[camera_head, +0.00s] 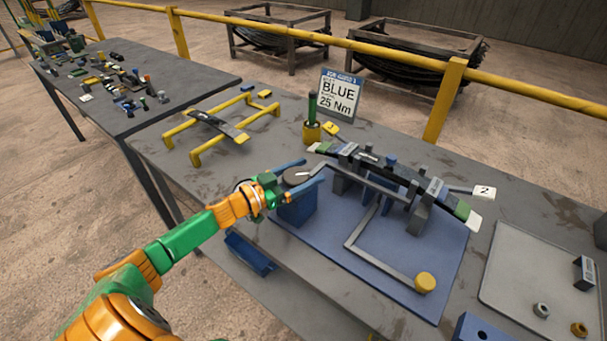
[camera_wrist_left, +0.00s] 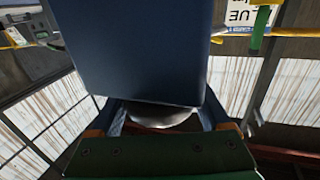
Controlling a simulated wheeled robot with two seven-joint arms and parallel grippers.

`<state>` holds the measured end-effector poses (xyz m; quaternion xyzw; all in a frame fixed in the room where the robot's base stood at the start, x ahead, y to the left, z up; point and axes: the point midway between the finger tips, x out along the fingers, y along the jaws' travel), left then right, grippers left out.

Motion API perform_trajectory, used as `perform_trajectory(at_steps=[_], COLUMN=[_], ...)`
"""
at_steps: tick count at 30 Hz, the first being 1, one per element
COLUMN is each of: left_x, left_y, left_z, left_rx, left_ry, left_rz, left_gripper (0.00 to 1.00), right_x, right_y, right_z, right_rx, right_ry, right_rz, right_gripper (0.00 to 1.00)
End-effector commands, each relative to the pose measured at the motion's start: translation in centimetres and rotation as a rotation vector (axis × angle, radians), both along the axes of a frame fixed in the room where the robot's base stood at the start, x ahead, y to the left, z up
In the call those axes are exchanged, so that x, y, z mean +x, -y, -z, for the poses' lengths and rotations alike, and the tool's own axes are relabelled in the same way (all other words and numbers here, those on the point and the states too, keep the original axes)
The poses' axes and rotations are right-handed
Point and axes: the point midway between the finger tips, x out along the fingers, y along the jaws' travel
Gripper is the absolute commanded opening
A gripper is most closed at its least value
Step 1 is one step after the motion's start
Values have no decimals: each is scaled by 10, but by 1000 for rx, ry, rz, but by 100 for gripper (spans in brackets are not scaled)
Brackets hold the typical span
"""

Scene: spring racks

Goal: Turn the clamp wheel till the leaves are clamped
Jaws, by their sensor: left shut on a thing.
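The clamp wheel (camera_head: 296,175) is a dark round disc with a pale mark, on top of a blue block (camera_head: 298,209) at the left of the blue fixture plate. My left gripper (camera_head: 294,177) has its blue fingers on either side of the wheel and is shut on it. In the left wrist view the wheel's grey rim (camera_wrist_left: 172,119) shows between the fingers, with the blue block (camera_wrist_left: 138,50) beyond. The dark leaves (camera_head: 397,171) lie in grey holders behind the wheel. Whether they are pressed tight cannot be told. My right gripper is out of view.
A grey bent bar with a yellow knob (camera_head: 425,282) crosses the blue plate (camera_head: 318,250). A sign (camera_head: 340,95) reads BLUE, 25 Nm. A green-handled tool (camera_head: 312,107) stands behind the wheel. A yellow rack (camera_head: 222,125) is at back left, a grey tray (camera_head: 520,285) at right.

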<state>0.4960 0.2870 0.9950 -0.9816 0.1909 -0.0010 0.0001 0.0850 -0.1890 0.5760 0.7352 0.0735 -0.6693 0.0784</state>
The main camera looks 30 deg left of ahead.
Motion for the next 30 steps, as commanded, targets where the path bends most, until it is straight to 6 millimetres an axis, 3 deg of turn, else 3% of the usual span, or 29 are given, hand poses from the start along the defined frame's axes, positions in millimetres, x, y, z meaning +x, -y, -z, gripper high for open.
perform_trajectory(at_steps=[14, 15, 16, 17, 25, 30], left_x=[0, 0, 0, 0, -3, -23], left_y=[1, 1, 1, 1, 0, -9], left_z=[1, 1, 1, 1, 1, 3], left_rx=[1, 1, 1, 1, 0, 4], left_ry=[-2, -2, -2, -2, -2, -6], left_rz=[15, 15, 15, 14, 14, 15], left_gripper=[25, 88, 96, 100, 100, 100], right_x=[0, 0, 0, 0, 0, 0], right_y=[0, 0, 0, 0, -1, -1], right_z=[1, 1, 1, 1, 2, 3], right_rx=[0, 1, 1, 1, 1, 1], right_ry=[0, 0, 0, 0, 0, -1], right_rz=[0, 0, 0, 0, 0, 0], right_gripper=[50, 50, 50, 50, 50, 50])
